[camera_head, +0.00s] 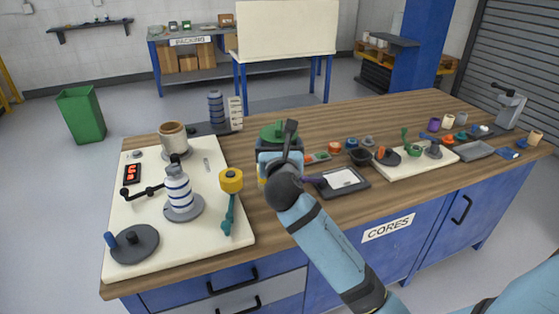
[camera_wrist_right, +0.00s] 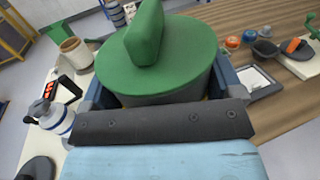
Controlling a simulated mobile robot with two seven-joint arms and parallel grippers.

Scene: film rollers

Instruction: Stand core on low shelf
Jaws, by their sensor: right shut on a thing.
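A tan hollow core (camera_head: 172,138) stands upright at the back of the white board on the left of the bench; it also shows at the left in the wrist view (camera_wrist_right: 76,52). My right gripper (camera_head: 281,150) is over the middle of the bench, to the right of that core. It is shut around a green-topped drum (camera_wrist_right: 160,58) with an upright green grip, which also shows in the head view (camera_head: 274,132). The jaws hide most of the drum's lower body. My left gripper is not in view. I cannot tell which shelf is the low shelf.
A dark tray (camera_head: 341,183) lies right of my gripper. A packing bench (camera_head: 187,41) with boxes stands behind, across open floor.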

